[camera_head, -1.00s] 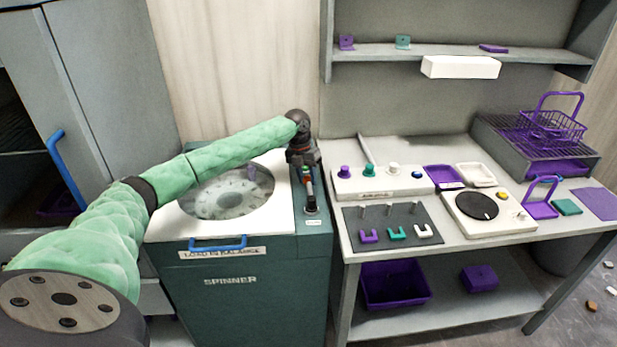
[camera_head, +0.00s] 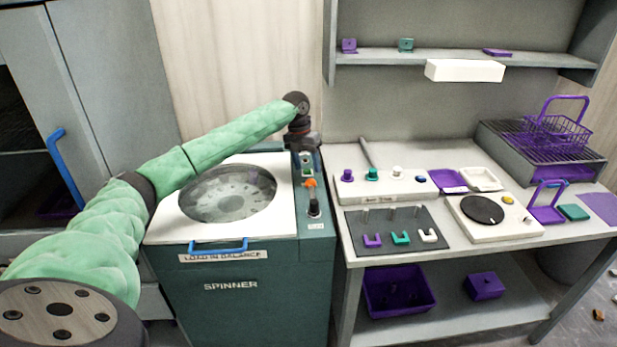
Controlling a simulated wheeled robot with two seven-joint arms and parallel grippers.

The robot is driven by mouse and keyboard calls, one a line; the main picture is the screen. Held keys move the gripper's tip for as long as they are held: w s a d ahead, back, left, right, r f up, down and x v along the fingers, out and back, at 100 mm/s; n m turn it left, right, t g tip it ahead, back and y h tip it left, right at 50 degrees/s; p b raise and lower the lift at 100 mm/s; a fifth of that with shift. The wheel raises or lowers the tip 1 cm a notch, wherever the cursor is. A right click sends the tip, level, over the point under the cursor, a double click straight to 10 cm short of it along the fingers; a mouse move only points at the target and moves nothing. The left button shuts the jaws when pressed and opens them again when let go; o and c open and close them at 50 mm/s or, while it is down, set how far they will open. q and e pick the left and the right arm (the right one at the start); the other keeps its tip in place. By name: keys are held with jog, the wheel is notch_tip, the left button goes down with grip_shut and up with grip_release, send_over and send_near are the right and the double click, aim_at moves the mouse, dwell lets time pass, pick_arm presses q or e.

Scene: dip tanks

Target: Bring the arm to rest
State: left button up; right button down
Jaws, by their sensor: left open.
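My left arm, in a green padded sleeve, reaches in from the left across the top of the spinner (camera_head: 231,285). Its dark wrist bends down above the spinner's back right corner. My left gripper (camera_head: 303,143) is there, beside the control strip. It is open, and I see nothing held in it; its fingertips are hard to make out. The right gripper is not in view.
The spinner has a round clear window (camera_head: 228,192), a blue handle (camera_head: 218,246), an orange button (camera_head: 311,183) and a black knob (camera_head: 314,207). At right, a bench (camera_head: 450,247) carries a dial unit (camera_head: 482,210) and a purple wire basket (camera_head: 556,130). A shelf (camera_head: 400,58) hangs above.

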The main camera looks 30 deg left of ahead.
pick_arm(q)
jog(key=shift+a+r, duration=0.15)
jog(key=shift+r, duration=0.65)
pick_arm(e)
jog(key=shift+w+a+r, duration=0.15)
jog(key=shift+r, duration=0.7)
pick_arm(q)
jog(key=shift+r, duration=0.1)
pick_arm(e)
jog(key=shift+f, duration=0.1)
